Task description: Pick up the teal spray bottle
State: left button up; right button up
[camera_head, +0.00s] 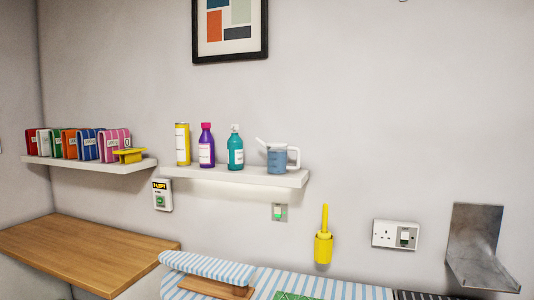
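The teal spray bottle (235,149) stands upright on a white wall shelf (240,176). It has a white label and a pale top. On its left is a purple bottle (206,146), and on its right is a blue-grey jug (280,158) with a spout and handle. Small gaps separate it from both. Neither of my grippers shows in the head view.
A yellow can (182,144) stands at the shelf's left end. A second shelf (95,165) at left holds several coloured packets and a yellow object (129,155). Below are a wooden tabletop (85,250) and a striped surface (330,288). A metal bracket (478,245) is at right.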

aim_at(235, 145)
jog(key=i+j+z, duration=0.15)
jog(key=j, duration=0.2)
jog(key=i+j+z, duration=0.25)
jog(key=j, duration=0.45)
jog(key=i+j+z, duration=0.15)
jog(key=j, duration=0.2)
jog(key=i+j+z, duration=0.1)
jog(key=j, duration=0.3)
